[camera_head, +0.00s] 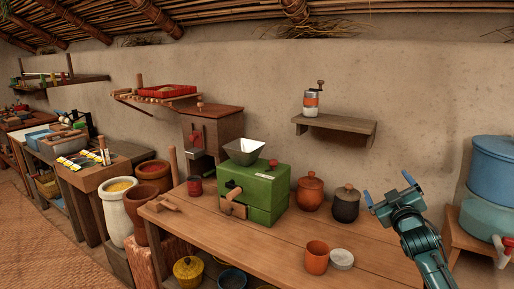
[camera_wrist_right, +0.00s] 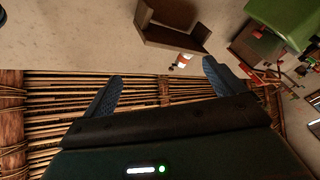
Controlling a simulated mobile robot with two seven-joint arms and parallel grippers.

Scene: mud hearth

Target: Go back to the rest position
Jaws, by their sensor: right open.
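My right gripper (camera_head: 387,188) is raised at the right of the head view, above the right end of the wooden table (camera_head: 370,246). Its two blue fingers stand wide apart with nothing between them. In the right wrist view the same gripper (camera_wrist_right: 162,70) shows spread, empty fingers against the wall and the pole ceiling. It appears clear of everything around it. My left gripper is not in view.
A green mill (camera_head: 262,193), an orange lidded jar (camera_head: 310,192), a dark jar (camera_head: 345,204) and an orange cup (camera_head: 316,257) stand on the table. A wall shelf (camera_head: 340,124) holds a grinder (camera_head: 311,101). Blue containers (camera_head: 493,170) stand at the right.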

